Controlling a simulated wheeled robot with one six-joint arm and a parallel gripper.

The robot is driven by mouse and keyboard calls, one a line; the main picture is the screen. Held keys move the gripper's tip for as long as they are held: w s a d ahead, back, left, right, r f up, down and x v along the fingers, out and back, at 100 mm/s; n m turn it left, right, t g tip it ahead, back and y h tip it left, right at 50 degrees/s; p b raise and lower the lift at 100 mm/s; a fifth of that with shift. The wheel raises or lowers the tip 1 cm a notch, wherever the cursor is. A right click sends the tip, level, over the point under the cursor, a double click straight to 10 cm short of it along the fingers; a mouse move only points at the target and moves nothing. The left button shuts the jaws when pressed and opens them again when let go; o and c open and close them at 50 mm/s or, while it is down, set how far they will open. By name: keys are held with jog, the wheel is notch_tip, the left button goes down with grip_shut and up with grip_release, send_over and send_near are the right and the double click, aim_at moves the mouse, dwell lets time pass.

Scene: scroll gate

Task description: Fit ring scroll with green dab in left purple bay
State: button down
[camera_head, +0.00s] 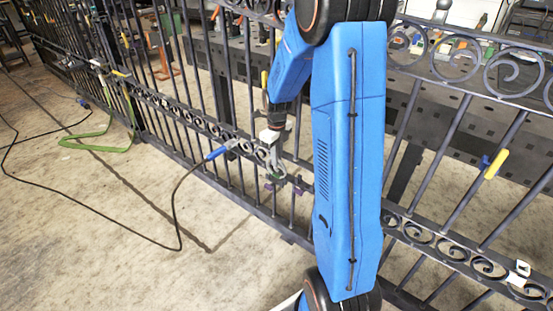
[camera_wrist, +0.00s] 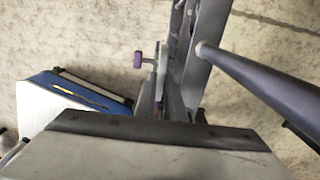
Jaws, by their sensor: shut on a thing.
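My gripper (camera_head: 271,136) is at the gate's middle scroll band, left of my blue arm, pointing down. It is shut on a grey curled piece (camera_head: 276,166), taken to be the ring scroll, which hangs beside the bars. Small dark purple and green spots show just below it, too small to assign to a part. In the wrist view a jaw (camera_wrist: 160,130) fills the bottom and hides most of the held piece. A purple knob (camera_wrist: 138,60) stands beside grey upright metal there.
The dark gate (camera_head: 180,115) runs across the view. A blue-handled tool (camera_head: 217,153) with a black cable touches or nearly touches it, left of my gripper. A yellow-handled clamp (camera_head: 496,164) is on a right bar. A green strap (camera_head: 100,140) hangs to the floor. The front floor is mostly clear.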

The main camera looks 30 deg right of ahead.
jog(key=shift+f, duration=1.45)
dwell(1.9)
jog(key=c, duration=1.8)
grip_release()
jog(key=shift+o, duration=0.2)
notch_tip(320, 180, up, 17)
jog(key=shift+r, duration=0.2)
